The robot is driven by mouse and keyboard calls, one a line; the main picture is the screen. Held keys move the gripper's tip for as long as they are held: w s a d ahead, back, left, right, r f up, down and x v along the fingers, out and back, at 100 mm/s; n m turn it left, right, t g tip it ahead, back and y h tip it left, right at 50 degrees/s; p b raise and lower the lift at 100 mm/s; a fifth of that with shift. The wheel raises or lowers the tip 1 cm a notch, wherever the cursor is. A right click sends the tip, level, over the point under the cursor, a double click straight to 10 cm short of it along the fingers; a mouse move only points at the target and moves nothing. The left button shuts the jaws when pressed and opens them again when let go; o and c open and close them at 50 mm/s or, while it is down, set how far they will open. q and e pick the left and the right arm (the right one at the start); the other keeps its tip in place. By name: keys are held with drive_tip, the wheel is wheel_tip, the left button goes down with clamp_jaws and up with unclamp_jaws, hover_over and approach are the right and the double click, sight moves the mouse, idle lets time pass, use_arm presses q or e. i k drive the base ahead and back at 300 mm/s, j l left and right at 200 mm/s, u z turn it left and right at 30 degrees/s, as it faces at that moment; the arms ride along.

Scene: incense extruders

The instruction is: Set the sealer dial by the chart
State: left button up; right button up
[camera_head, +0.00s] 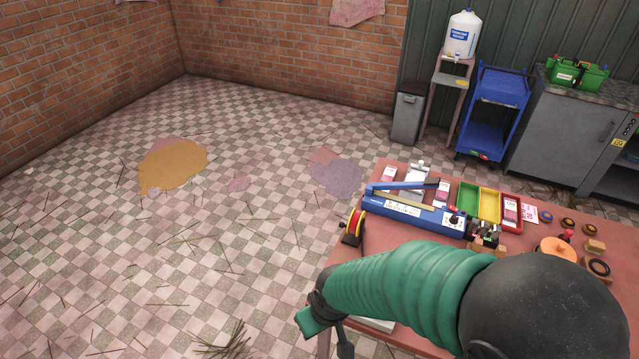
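The blue sealer (415,214) lies along the left part of the red table, its arm raised at an angle. A small dark dial (453,219) sits on a pale patch at its right end; its setting is too small to read. A white and pink printed card (530,213) lies right of the trays; I cannot tell whether it is the chart. My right arm reaches in from the lower right. Its gripper (328,328) hangs at the table's left edge, apart from the sealer; its opening is unclear. My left gripper is out of view.
Green, yellow and red trays (488,205) stand right of the sealer. A yellow and red spool (354,226) sits at the table's left edge. Small round pieces and blocks (594,246) lie at the right. My arm hides the table's front.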

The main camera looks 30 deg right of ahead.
sight(454, 218)
drive_tip(key=i+j+u, duration=0.25)
drive_tip(key=i+u, duration=0.15)
drive_tip(key=i+j+u, duration=0.1)
drive_tip(key=i+u, duration=0.3)
drive_tip(key=i+z, duration=0.75)
drive_tip(key=i, duration=0.15)
drive_tip(key=i+j+z, duration=0.2)
drive_tip(key=i+z, duration=0.2)
drive_tip(key=i+l+z, duration=0.25)
drive_tip(key=z, duration=0.15)
drive_tip(key=i+l+z, duration=0.25)
drive_tip(key=z, duration=0.2)
drive_tip(key=i+l+z, duration=0.25)
drive_tip(key=z, duration=0.15)
drive_tip(key=i+z, duration=0.7)
drive_tip(key=z, duration=0.15)
drive_tip(key=i+j+z, duration=0.15)
drive_tip(key=i+z, duration=0.15)
drive_tip(key=z, duration=0.15)
drive_tip(key=i+z, duration=0.25)
drive_tip(key=i, duration=0.1)
